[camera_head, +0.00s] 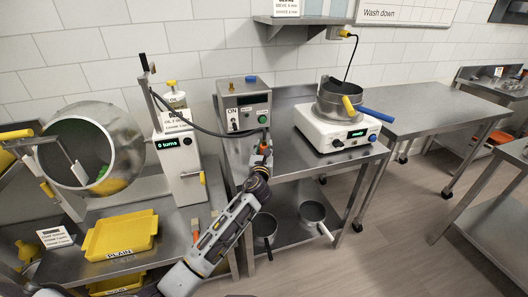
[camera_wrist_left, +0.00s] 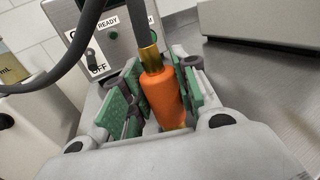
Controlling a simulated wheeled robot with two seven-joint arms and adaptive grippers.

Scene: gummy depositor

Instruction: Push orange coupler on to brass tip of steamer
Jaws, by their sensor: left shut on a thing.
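The steamer (camera_head: 244,106) is a grey box on the steel table in the head view. Its front panel (camera_wrist_left: 112,45) shows in the left wrist view with READY and ON/OFF labels and a toggle switch. My left gripper (camera_head: 263,150) is just in front of the steamer's lower right front. In the left wrist view its green pads are shut on the orange coupler (camera_wrist_left: 163,95) from both sides. A brass collar (camera_wrist_left: 150,58) sits at the coupler's upper end, where a dark hose meets it. I cannot tell whether the coupler touches the steamer's brass tip. My right gripper is out of view.
A white hotplate (camera_head: 338,132) with a steel pot (camera_head: 340,100) stands right of the steamer. A white dosing machine (camera_head: 178,160), a large steel drum (camera_head: 95,150) and a yellow tray (camera_head: 118,240) are at left. The dark hose (camera_head: 190,122) spans the gap to the steamer.

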